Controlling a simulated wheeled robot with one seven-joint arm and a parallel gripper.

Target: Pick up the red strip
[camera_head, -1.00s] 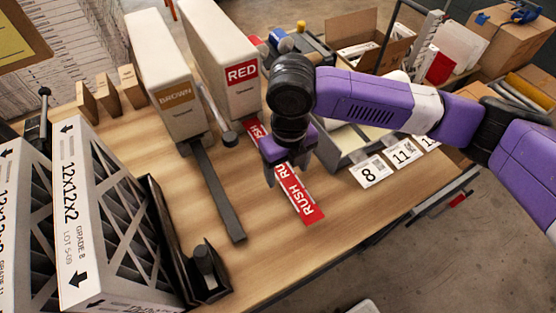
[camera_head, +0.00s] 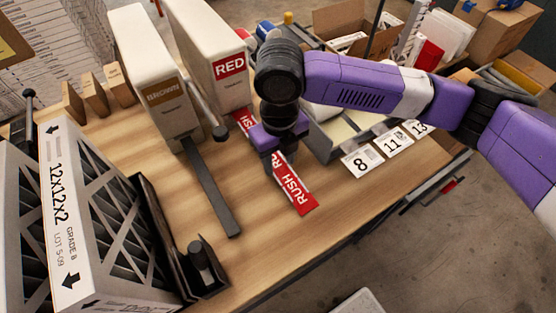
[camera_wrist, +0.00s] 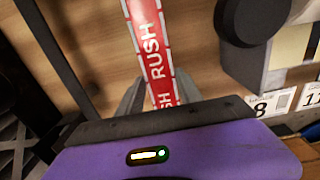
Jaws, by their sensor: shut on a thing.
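The red strip (camera_head: 292,190) is a flat red and white band printed "RUSH". It comes out of the front of the white dispenser box (camera_head: 205,50) labelled RED and runs over the wooden table towards its front edge. My gripper (camera_head: 276,172) is over the strip, pointing down, and is shut on it partway along. In the wrist view the strip (camera_wrist: 152,50) runs between my two fingers (camera_wrist: 155,98), up to the purple gripper body. The fingertips' exact contact is hard to see there.
A white box (camera_head: 150,75) labelled BROWN with a dark strip (camera_head: 210,190) stands left of the RED one. Number cards (camera_head: 362,162) and a grey tray lie to the right. Boxed filters (camera_head: 85,215) and a black holder (camera_head: 203,265) fill the left front. Bare table lies between.

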